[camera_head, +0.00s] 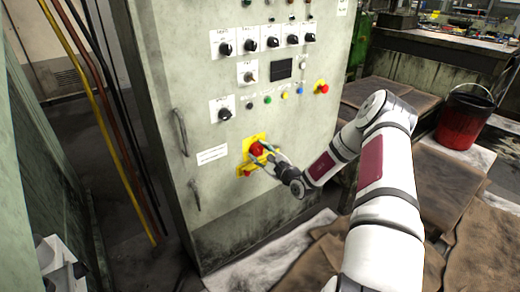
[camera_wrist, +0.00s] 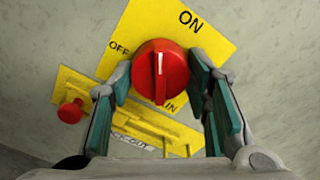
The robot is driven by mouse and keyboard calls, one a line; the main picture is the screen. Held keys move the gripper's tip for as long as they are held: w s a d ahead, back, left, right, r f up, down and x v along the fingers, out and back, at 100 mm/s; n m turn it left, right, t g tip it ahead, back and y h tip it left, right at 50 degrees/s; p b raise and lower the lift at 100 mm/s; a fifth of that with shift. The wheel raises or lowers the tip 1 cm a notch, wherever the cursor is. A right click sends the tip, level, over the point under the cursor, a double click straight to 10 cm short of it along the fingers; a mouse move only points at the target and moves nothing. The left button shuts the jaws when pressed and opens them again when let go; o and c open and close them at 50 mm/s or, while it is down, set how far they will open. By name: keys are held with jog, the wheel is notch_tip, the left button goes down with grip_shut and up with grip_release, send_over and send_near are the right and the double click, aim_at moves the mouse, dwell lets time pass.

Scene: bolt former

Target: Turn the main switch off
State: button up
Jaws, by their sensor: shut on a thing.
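The main switch is a round red knob (camera_wrist: 160,72) on a yellow plate (camera_wrist: 215,40) marked ON at the upper right and OFF at the left. Its white line points straight up in the wrist view, between the two words and nearer ON. In the head view the knob (camera_head: 256,149) sits low on the cabinet front. My gripper (camera_wrist: 161,80) has one teal-padded finger on each side of the knob and is shut on it. In the head view my gripper (camera_head: 264,153) reaches the knob from the lower right and partly hides the plate.
A small red plunger (camera_wrist: 71,111) on a yellow lockout strip is just left of my left finger. Black selector knobs (camera_head: 226,48) and a red emergency button (camera_head: 322,87) are higher on the cabinet (camera_head: 180,70). A red bucket (camera_head: 462,122) stands at right.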

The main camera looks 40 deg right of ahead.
jog(key=n, duration=0.6)
jog(key=shift+n, duration=0.3)
jog(key=n+b, duration=0.1)
jog(key=n, duration=0.3)
jog(key=shift+d+n, duration=0.1)
jog(key=shift+n, duration=0.2)
jog(key=shift+r, duration=0.1)
jog(key=o, duration=1.2)
jog(key=shift+c, duration=0.2)
jog(key=s, duration=1.2)
jog(key=shift+d, duration=0.2)
